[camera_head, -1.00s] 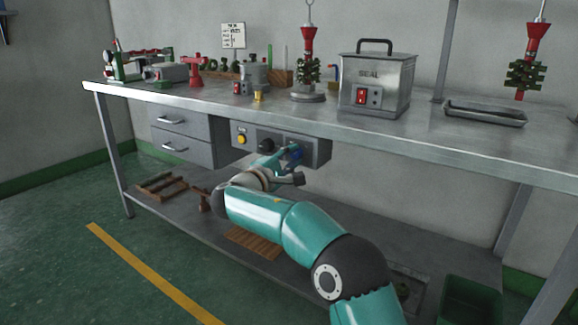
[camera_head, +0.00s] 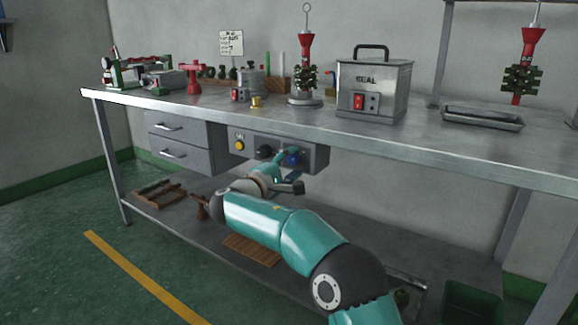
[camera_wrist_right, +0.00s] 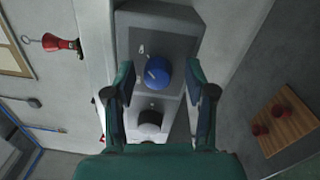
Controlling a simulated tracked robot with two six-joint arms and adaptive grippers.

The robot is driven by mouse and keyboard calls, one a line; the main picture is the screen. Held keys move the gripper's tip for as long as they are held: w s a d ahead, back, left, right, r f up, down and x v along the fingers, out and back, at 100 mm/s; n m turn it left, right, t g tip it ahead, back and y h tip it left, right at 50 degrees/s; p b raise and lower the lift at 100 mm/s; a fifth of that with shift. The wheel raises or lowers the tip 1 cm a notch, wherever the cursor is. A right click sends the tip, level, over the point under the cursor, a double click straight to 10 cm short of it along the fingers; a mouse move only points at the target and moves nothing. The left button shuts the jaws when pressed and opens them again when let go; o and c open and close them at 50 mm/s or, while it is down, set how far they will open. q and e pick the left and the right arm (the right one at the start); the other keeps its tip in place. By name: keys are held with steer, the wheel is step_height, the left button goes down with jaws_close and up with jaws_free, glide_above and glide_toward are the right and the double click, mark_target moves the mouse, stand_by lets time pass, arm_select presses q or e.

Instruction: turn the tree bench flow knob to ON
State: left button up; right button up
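A grey control panel (camera_head: 318,161) hangs under the front edge of the bench. It carries a yellow button (camera_head: 239,145), a black knob (camera_head: 265,151) and a blue knob (camera_head: 293,159). In the wrist view the blue knob (camera_wrist_right: 158,72) has a pale pointer line, with a small white mark beside it; its lettering is too small to read. The black knob (camera_wrist_right: 149,121) is nearer my palm. My right gripper (camera_wrist_right: 159,77) is open, with one finger to each side of the blue knob and gaps between. I cannot tell which knob is labelled flow. My left gripper is not in view.
The metal bench top (camera_head: 210,107) holds a SEAL box (camera_head: 374,88), a wax tree on a stand (camera_head: 306,68) and a tray (camera_head: 483,116). Drawers (camera_head: 181,142) adjoin the panel on the left. A lower shelf (camera_head: 310,228) holds wooden items below my arm.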

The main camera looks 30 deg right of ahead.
steer(key=shift+a, duration=0.15)
steer(key=shift+a, duration=0.25)
steer(key=v, duration=1.1)
steer(key=shift+s+f, duration=0.2)
